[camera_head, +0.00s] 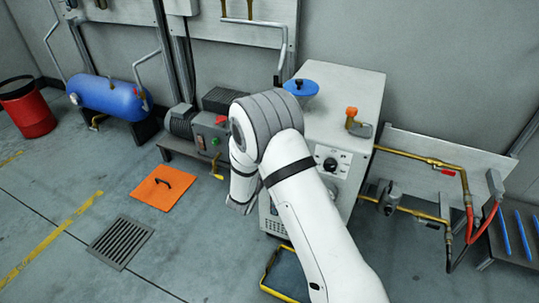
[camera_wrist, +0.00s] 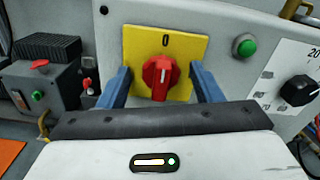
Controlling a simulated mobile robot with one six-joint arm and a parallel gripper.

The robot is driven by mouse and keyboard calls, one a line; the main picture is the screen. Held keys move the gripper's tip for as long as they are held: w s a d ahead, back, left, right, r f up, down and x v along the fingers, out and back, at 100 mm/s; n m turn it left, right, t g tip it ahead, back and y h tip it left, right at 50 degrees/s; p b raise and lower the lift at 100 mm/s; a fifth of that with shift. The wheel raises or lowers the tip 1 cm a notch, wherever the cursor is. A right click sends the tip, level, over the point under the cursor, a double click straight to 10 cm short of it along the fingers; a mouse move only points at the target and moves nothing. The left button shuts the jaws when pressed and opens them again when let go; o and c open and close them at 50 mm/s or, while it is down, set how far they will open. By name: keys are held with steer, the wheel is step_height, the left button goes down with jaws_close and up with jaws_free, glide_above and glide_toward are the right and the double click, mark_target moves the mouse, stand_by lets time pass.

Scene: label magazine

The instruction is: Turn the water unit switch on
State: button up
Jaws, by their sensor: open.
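The water unit's switch is a red rotary knob (camera_wrist: 159,77) on a yellow plate (camera_wrist: 190,50) marked "0" at the top. Its white pointer line stands near upright, tilted slightly. My gripper (camera_wrist: 160,82) is open, with one blue finger to the left and one to the right of the knob. Gaps show on both sides; I cannot tell how far the fingertips are from the plate. In the head view the water unit is the white cabinet (camera_head: 345,95), and my arm hides the knob and the gripper there.
A green button (camera_wrist: 245,46) and a black dial (camera_wrist: 298,90) sit right of the yellow plate. A motor unit with a control box (camera_head: 212,130) stands left of the cabinet. An orange floor plate (camera_head: 150,190) and yellow pipes (camera_head: 420,155) lie to either side.

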steer(key=c, duration=1)
